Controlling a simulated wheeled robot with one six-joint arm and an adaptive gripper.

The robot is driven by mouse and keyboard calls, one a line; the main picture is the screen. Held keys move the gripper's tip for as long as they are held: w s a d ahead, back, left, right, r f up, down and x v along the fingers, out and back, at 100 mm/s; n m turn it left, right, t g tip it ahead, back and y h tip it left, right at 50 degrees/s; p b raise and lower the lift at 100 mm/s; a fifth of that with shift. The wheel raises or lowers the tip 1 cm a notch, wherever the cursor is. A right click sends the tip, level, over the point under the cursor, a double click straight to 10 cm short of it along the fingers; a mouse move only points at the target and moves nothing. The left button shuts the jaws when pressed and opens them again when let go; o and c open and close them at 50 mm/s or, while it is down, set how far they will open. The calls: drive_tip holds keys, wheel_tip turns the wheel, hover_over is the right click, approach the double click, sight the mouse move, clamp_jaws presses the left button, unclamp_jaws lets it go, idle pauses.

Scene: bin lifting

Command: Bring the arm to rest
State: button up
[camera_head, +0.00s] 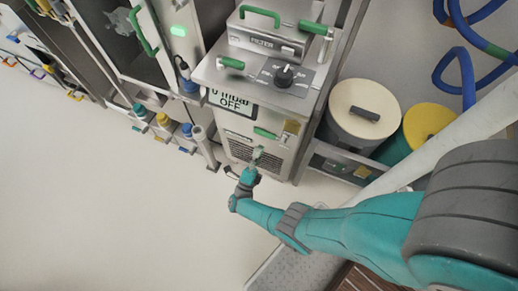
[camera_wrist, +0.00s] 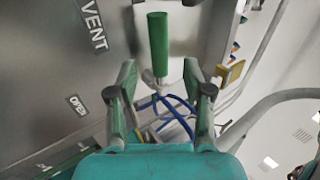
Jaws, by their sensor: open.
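My gripper (camera_head: 257,160) is at the end of my teal arm, which reaches in from the right in the head view. It is in front of the lower front of a grey metal machine (camera_head: 222,78). In the wrist view my gripper (camera_wrist: 160,78) has its two fingers spread apart with nothing held. A green handle (camera_wrist: 157,40) stands upright in line with the gap between the fingertips. I see no contact between the handle and the fingers, and its exact distance is unclear.
The machine carries a FILTER box (camera_head: 265,38), a black knob (camera_head: 284,75) and an OFF display (camera_head: 232,103). Right of it stand a cream-lidded bin (camera_head: 358,108) and a yellow-lidded bin (camera_head: 428,122). Blue hoses (camera_head: 463,62) hang upper right. The pale floor (camera_head: 110,210) at left is clear.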

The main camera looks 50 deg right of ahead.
idle(0.4)
drive_tip(key=s+a+r+n+t+y, duration=0.2)
drive_tip(key=s+a+n+t+y, duration=0.1)
drive_tip(key=s+n+t+y, duration=0.45)
drive_tip(key=s+a+r+n+t+y, duration=0.35)
drive_tip(key=s+n+y, duration=0.4)
drive_tip(key=n, duration=0.35)
drive_tip(key=s+a+r+n+g+y, duration=0.1)
drive_tip(key=s+a+r+n+y, duration=0.1)
drive_tip(key=s+r+n, duration=0.2)
drive_tip(key=s+a+r+n+g+y, duration=0.1)
drive_tip(key=s+a+r+n+y, duration=0.1)
drive_tip(key=r, duration=0.7)
drive_tip(key=s+a+r+n+g+y, duration=0.2)
drive_tip(key=s+r+n+y, duration=0.2)
drive_tip(key=s+r+n, duration=0.2)
drive_tip(key=shift+a+r+n, duration=0.35)
drive_tip(key=shift+r+n, duration=0.45)
drive_tip(key=shift+n, duration=0.15)
drive_tip(key=shift+s, duration=0.1)
drive_tip(key=shift+c, duration=0.9)
drive_tip(key=shift+s, duration=0.1)
